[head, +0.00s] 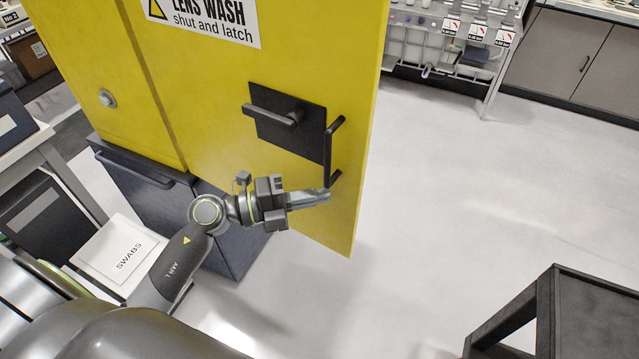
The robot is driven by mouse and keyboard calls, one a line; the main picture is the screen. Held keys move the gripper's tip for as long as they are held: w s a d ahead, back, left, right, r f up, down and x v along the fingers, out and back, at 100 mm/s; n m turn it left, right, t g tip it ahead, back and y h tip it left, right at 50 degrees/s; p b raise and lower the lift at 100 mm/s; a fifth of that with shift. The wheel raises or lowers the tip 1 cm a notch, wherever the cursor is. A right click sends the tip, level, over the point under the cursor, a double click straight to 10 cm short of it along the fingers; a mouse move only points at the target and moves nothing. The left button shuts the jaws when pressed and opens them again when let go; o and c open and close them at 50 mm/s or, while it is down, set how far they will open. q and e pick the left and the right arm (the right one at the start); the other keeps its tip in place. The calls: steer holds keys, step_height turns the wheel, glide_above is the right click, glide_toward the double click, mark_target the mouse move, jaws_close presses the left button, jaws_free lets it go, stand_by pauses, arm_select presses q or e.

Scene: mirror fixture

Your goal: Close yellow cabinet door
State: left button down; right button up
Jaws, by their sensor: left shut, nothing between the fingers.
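The yellow cabinet door (215,100) fills the upper middle of the head view, with its lower right corner out over bare floor beyond the dark base, so it appears to stand open. It carries a "LENS WASH shut and latch" sign (208,18), a black lever handle (273,117) on a dark plate and a vertical black bar handle (329,153). The yellow cabinet body (85,70) is at the left. My left gripper (325,195) is shut and empty, its tips at the lower end of the bar handle; I cannot tell whether they touch. My right gripper is not in view.
A dark drawer unit (205,232) stands under the cabinet. A white "SWABS" box (118,252) is at the lower left. A black cart (590,315) stands at the lower right. A shelf rack (440,45) is at the back. The pale floor (450,190) between is clear.

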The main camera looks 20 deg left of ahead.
arm_select(q)
steer(key=shift+w+d, duration=0.1)
steer(key=shift+w, duration=0.9)
